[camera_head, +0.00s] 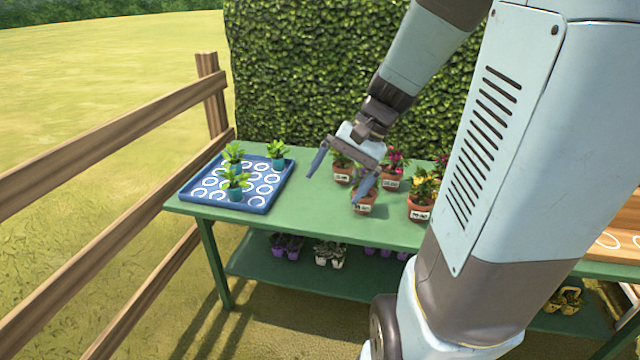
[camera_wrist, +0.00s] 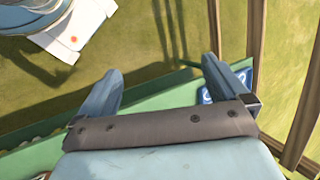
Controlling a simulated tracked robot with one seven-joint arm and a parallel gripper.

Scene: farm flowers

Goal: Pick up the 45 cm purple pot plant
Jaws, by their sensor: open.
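My gripper (camera_head: 337,187) is open and empty above the green table, its right finger in front of a terracotta pot (camera_head: 365,207). A terracotta pot with magenta flowers (camera_head: 396,160) stands behind and right of the gripper. Other labelled terracotta pots stand at the back left (camera_head: 343,175) and at the right with yellow flowers (camera_head: 420,208). Their labels are too small to read.
A blue tray (camera_head: 239,207) with white rings and several small teal-potted plants sits at the table's left end. The lower shelf (camera_head: 262,263) holds small purple and white pots. A wooden fence (camera_head: 130,138) is at the left, a hedge (camera_head: 300,70) behind.

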